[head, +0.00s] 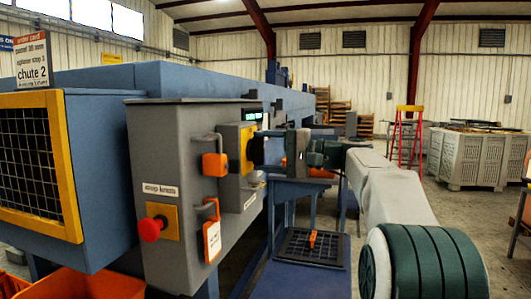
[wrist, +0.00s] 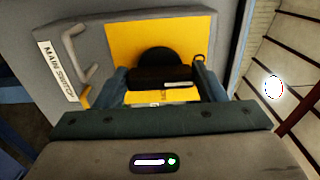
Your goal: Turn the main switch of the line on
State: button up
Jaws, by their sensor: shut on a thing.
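The main switch is a black rotary knob (wrist: 158,58) on a yellow plate (wrist: 120,42), beside a label reading MAIN SWITCH (wrist: 56,70) in the wrist view. Its dark handle bar (wrist: 160,78) lies across the picture, with a pale mark toward its right end. My gripper (wrist: 163,80) has one finger at each end of this bar and is shut on it. In the head view my gripper (head: 262,150) reaches the yellow plate (head: 247,148) on the side of the grey cabinet (head: 185,130).
In the head view, an orange padlock (head: 215,164) and a tagged one (head: 212,240) hang close by, near a red stop button (head: 151,229). A blue table (head: 300,280) stands below my arm. Open floor lies right.

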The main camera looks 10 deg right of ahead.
jog(key=o, duration=1)
jog(key=p+v, duration=0.1)
jog(key=v, duration=1.3)
jog(key=shift+a, duration=0.15)
